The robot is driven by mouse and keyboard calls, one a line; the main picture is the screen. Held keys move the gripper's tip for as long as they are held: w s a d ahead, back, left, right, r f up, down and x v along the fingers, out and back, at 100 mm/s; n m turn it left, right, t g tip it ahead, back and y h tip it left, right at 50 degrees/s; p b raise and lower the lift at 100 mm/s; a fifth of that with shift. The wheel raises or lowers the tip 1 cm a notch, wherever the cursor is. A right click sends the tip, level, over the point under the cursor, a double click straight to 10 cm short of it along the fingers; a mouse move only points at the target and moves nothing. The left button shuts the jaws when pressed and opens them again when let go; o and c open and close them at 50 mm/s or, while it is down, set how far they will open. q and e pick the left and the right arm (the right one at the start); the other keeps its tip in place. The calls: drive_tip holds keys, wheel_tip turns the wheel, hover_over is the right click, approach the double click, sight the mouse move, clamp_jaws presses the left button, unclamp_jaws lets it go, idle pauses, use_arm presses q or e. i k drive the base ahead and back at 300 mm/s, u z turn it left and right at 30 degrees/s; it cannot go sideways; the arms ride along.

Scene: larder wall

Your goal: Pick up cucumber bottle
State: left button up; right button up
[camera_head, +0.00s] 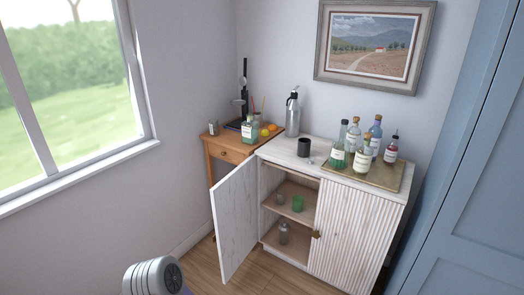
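Several corked or capped bottles stand upright and close together on a wooden board (388,180) at the right of the white cabinet's top. A green bottle (337,157) with a pale label is at the left front. A pale green bottle (361,163) stands at the front middle. A clear bottle (353,136) and a blue bottle (376,134) are behind, and a red bottle (391,153) is at the right. The labels are too small to read, so I cannot tell which is the cucumber bottle. Neither of my grippers is in view.
The white cabinet (350,228) has its left door (237,220) swung open, showing shelves with glasses. A black cup (303,148) and a silver siphon (293,116) stand left of the bottles. A wooden side table (226,148) adjoins. Floor (205,268) is clear in front.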

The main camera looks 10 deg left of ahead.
sight(250, 127)
drive_tip(key=u, duration=0.6)
drive_tip(key=i, duration=1.05)
drive_tip(key=z, duration=0.9)
